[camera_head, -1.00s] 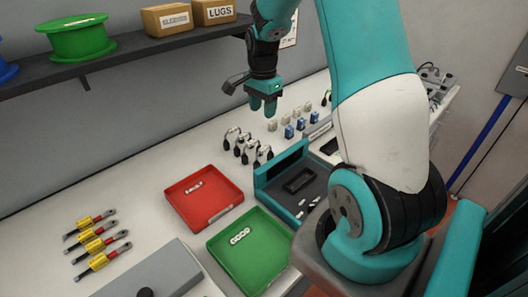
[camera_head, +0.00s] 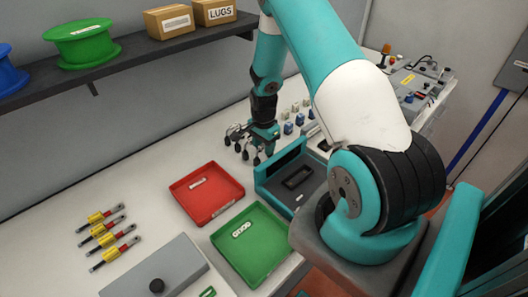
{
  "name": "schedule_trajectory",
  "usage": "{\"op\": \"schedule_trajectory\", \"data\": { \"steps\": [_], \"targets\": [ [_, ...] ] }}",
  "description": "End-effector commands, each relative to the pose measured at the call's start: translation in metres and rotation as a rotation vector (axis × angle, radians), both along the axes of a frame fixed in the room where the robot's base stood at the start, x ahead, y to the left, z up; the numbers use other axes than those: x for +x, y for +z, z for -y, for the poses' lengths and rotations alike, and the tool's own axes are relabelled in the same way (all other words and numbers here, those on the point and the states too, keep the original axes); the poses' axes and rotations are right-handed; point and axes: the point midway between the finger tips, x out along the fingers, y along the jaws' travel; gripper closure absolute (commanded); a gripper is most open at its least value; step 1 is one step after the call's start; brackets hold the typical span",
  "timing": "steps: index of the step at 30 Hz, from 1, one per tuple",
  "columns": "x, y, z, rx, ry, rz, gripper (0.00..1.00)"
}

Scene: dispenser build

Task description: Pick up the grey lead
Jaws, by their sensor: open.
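Several small looped leads with dark ends (camera_head: 238,133) stand in a cluster on the bench, behind the red tray. At this size I cannot tell for sure which one is the grey lead. My gripper (camera_head: 264,136) points down at the right side of this cluster, low over the bench. Its jaws are open, and it partly hides the leads beside it. I cannot tell whether it touches any of them.
A red tray (camera_head: 180,191) and a green tray (camera_head: 275,273) stand in front, with a teal-walled fixture (camera_head: 259,177) to their right. Small blue and beige blocks (camera_head: 288,127) stand right of my gripper. A shelf (camera_head: 120,56) runs above the bench.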

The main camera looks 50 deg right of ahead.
Motion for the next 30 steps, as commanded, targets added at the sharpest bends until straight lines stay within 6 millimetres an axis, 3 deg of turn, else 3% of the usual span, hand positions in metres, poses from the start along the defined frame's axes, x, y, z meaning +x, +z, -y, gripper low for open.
{"op": "schedule_trajectory", "data": {
  "steps": [6, 13, 19, 30],
  "targets": [
    [0.000, -0.019, 0.000, 0.000, 0.000, 0.000, 0.54],
    [0.000, -0.021, 0.000, 0.000, 0.000, 0.001, 0.54],
    [0.000, -0.021, 0.000, 0.000, 0.000, 0.001, 1.00],
    [0.000, -0.019, 0.000, 0.000, 0.000, 0.001, 1.00]
  ]
}}
